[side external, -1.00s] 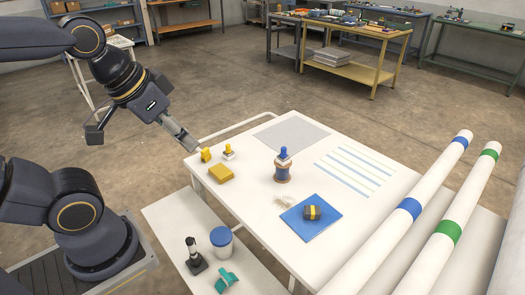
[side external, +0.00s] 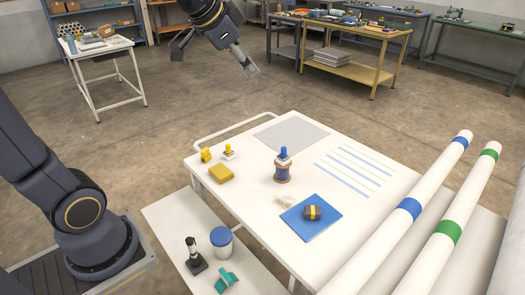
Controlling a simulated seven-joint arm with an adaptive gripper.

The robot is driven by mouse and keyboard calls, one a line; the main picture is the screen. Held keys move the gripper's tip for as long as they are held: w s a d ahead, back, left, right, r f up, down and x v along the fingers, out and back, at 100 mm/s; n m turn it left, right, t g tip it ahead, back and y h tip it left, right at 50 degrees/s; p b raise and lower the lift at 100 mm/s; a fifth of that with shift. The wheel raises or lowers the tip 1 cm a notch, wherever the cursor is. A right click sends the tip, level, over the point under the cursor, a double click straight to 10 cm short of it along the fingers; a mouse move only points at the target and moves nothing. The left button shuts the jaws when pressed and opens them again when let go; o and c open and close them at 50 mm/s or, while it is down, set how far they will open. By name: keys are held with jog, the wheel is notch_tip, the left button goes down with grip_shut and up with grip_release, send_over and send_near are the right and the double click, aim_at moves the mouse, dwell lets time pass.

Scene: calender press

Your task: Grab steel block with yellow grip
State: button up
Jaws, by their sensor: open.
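A dark block with a yellow band around its middle (side external: 312,213) lies on a blue mat (side external: 296,228) at the front right of the white table. A small piece with a yellow knob on a pale base (side external: 228,152) stands near the table's left corner; which of the two is the steel block is not certain. My gripper (side external: 212,66) is open and empty, raised high at the top of the view, its two fingers wide apart. It is well away from both pieces and touches nothing.
Beside the knobbed piece are a yellow clip-like object (side external: 206,155) and a yellow sponge-like block (side external: 221,173). A blue-topped spool-like object (side external: 283,165) stands mid-table. White rollers with coloured bands (side external: 410,207) border the right. A lower shelf (side external: 165,220) holds a blue-lidded jar (side external: 221,241).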

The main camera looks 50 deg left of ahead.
jog(key=w+a+f, duration=0.5)
jog(key=w+a, duration=0.4)
jog(key=n+g, duration=0.2)
jog(key=n, duration=0.2)
send_over(227, 145)
jog(key=s+d, duration=0.2)
jog(key=d, duration=0.2)
notch_tip(227, 145, down, 18)
jog(key=s+a+f+n+g, duration=0.1)
jog(key=s+a+f, duration=0.3)
jog(key=f, duration=0.4)
jog(key=x, duration=1)
jog(key=d+x, duration=0.1)
jog(key=x, duration=0.5)
jog(key=shift+s+d+f, duration=0.1)
jog(key=shift+f, duration=0.1)
grip_shut()
